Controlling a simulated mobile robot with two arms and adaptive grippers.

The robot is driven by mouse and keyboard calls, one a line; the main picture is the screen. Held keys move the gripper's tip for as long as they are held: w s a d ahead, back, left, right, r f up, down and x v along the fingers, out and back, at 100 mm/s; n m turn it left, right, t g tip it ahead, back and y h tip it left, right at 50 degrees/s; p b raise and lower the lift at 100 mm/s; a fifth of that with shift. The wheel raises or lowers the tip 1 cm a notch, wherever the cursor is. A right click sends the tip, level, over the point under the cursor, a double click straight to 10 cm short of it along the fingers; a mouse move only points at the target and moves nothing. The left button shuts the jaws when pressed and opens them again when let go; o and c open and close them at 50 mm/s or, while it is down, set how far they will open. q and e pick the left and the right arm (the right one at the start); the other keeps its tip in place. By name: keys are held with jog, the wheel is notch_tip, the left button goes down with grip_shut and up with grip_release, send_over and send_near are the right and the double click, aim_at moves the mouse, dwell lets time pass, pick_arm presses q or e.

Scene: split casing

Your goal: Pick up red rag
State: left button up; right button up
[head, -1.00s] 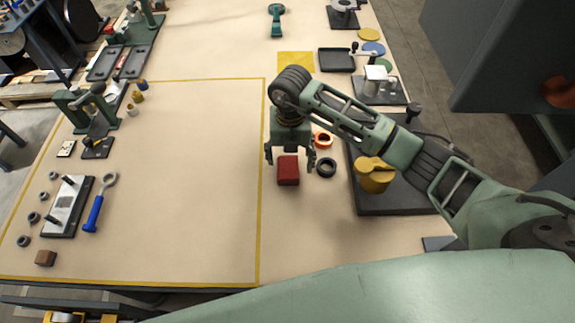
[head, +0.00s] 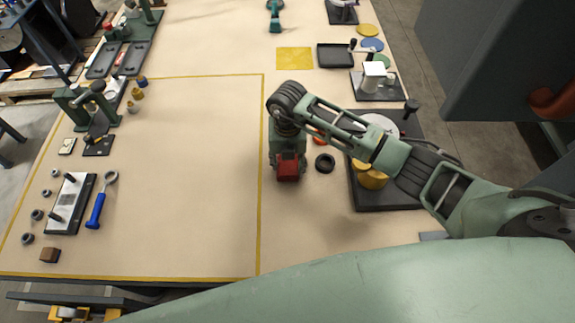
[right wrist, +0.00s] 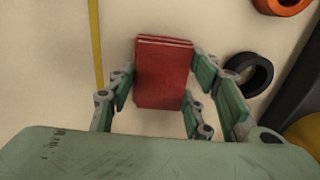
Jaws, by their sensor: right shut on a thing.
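The red rag (head: 288,169) is a folded block on the table, just right of the yellow line. My right gripper (head: 288,163) is over it from above, shut on it. In the right wrist view the folded rag (right wrist: 163,75) sits between the fingers of my gripper (right wrist: 160,88), with its folded layers visible at the far edge. In the head view the gripper hides the rag's far part. I cannot tell whether the rag touches the table. My left gripper is not in view.
A black ring (head: 325,163) lies close to the right of the rag, and an orange ring (head: 319,137) is partly hidden behind my arm. A dark base plate (head: 385,199) with yellow cylinders (head: 372,179) stands further right. The marked area left of the yellow line is mostly clear.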

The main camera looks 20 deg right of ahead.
aim_at(286, 164)
jog(key=shift+c, duration=1.2)
jog(key=shift+r, duration=0.1)
jog(key=shift+r+b, duration=0.35)
jog(key=shift+r, duration=0.25)
jog(key=r, duration=0.1)
jog(key=r+b, duration=0.1)
jog(key=shift+a+r, duration=0.2)
jog(key=shift+r, duration=0.2)
jog(key=s+a+r+b, duration=0.1)
jog(key=s+a+r, duration=0.1)
jog(key=a, duration=0.3)
jog(key=s+a+r+b, duration=0.2)
jog(key=a+r, duration=0.3)
jog(key=shift+s+a, duration=0.15)
jog(key=shift+s, duration=0.25)
jog(key=o, duration=0.6)
jog(key=c, duration=0.5)
